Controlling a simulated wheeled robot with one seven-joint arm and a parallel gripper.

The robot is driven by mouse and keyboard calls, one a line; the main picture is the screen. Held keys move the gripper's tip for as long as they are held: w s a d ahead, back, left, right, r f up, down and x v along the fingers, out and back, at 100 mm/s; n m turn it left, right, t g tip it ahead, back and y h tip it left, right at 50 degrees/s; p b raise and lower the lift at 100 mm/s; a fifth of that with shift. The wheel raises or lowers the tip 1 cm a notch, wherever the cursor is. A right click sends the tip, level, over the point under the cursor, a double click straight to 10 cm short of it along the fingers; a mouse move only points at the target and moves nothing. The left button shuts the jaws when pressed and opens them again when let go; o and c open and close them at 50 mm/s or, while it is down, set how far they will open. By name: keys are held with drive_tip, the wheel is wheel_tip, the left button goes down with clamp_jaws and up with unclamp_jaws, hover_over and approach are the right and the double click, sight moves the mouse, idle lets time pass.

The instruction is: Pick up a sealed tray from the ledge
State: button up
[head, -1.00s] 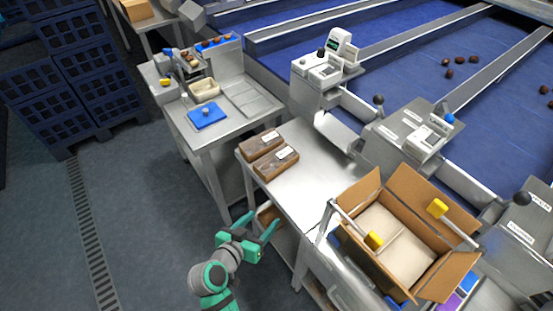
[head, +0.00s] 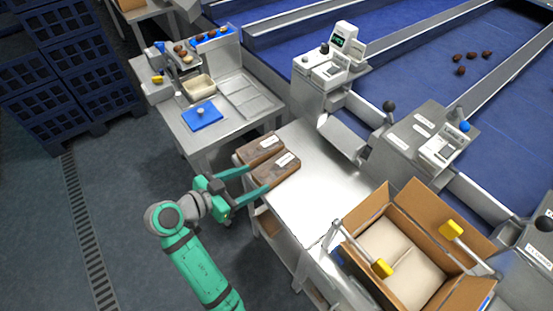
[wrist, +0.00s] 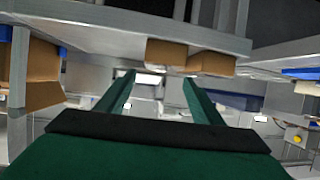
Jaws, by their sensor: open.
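Two sealed trays with dark brown contents and white labels, a far tray (head: 259,150) and a near tray (head: 277,170), lie side by side at the left end of the steel ledge (head: 325,190). They also show as brown blocks in the wrist view, one (wrist: 166,53) beside the other (wrist: 211,65), against the ledge's edge (wrist: 120,28); that view looks upside down. Contact with a tray cannot be told.
An open cardboard box (head: 372,215) stands at the ledge's right end beside yellow-tipped arms. A steel bench (head: 190,135) with a blue pad (head: 202,117) is at upper left. Weighing machines (head: 330,65) stand behind the ledge. The ledge's middle is bare.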

sight(274, 168)
drive_tip(key=shift+w+r+x, duration=0.1)
drive_tip(key=shift+x, duration=1.8)
drive_tip(key=shift+w+r+x, duration=0.1)
drive_tip(key=shift+w+x, duration=0.05)
drive_tip(key=shift+x, duration=1.7)
drive_tip(key=shift+w+r+x, duration=0.1)
drive_tip(key=shift+x, duration=1.8)
drive_tip(key=shift+a, duration=0.1)
drive_tip(key=shift+c, duration=0.2)
drive_tip(key=c, duration=0.8)
